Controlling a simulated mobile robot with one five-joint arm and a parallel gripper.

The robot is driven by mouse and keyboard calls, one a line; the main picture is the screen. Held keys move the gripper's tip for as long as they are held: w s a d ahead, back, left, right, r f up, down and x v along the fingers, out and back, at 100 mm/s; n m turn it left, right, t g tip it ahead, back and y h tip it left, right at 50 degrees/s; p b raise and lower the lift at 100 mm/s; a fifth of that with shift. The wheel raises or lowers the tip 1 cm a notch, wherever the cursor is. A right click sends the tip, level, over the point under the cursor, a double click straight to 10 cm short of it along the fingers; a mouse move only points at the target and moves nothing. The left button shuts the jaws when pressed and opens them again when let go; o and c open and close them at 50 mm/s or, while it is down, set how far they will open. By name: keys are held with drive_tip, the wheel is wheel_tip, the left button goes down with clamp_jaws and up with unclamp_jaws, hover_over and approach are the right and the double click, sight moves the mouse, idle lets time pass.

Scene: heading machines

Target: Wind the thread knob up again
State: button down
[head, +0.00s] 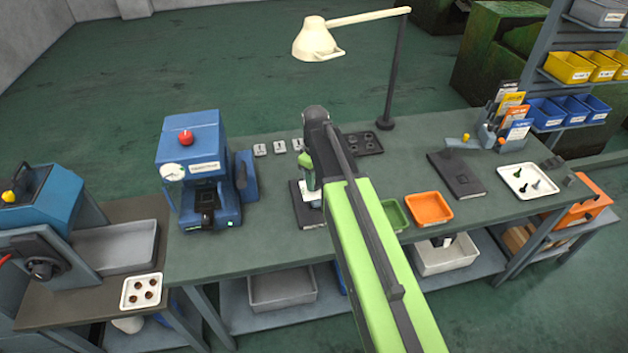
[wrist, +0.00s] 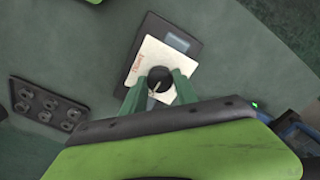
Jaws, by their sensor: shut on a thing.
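The thread knob (wrist: 159,78) is a round black knob with a pale pointer line, seen from above in the wrist view. It sits on a white plate (wrist: 146,63) with small red lettering, which lies over a dark base (wrist: 181,30). My gripper (wrist: 158,84) has its two green fingers on either side of the knob and is shut on it. In the head view my gripper (head: 309,186) points down over the dark base (head: 303,212) on the bench, and my arm and fingers hide the knob there.
A blue machine with a red button (head: 200,165) stands left on the green bench (head: 270,240). Green (head: 395,215) and orange (head: 429,208) trays sit right.

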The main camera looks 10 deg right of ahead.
drive_tip(key=shift+n, duration=0.4)
drive_tip(key=c, duration=0.9)
unclamp_jaws()
drive_tip(key=shift+c, duration=0.2)
wheel_tip(320, 180, up, 17)
drive_tip(key=p, duration=1.7)
drive_tip(key=shift+r, duration=0.2)
